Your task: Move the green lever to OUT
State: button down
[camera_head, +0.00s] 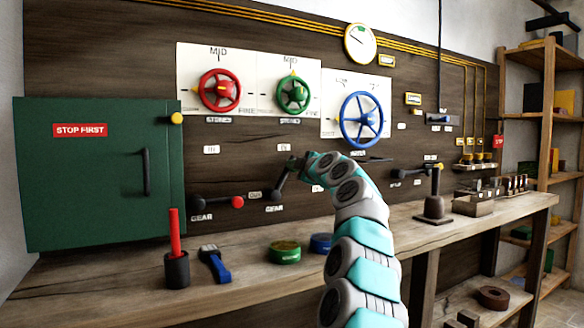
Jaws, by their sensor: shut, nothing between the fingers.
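No green lever knob shows clearly. A dark lever arm (280,182) rises from a pivot above a GEAR label on the wooden wall panel, tilted up and to the right. Its upper end meets the dark tip of my gripper (294,163), and any knob there is hidden or too small to tell. My gripper is shut and empty, at or very near that upper end; I cannot tell whether they touch. A small plate (255,195) left of the pivot is too blurred to read surely. A red-knobbed lever (237,202) points right, over another GEAR label.
Red (220,91), green (293,95) and blue (362,120) handwheels are above. A green cabinet (95,190) stands left. The bench (130,282) holds a red-handled tool (176,250), a brush (214,264), a green tin (285,252) and a blue tin (320,243).

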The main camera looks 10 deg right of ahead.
jog(key=shift+w+d+f+m+b, duration=0.15)
jog(key=shift+d+f+m+b, duration=0.15)
jog(key=shift+d+m+b, duration=0.15)
jog(key=w+d+f+m+b, duration=0.2)
jog(key=d+f+m+b, duration=0.2)
jog(key=m, duration=0.7)
jog(key=shift+d+f+b, duration=0.4)
jog(key=shift+d+f, duration=0.65)
jog(key=shift+f, duration=0.6)
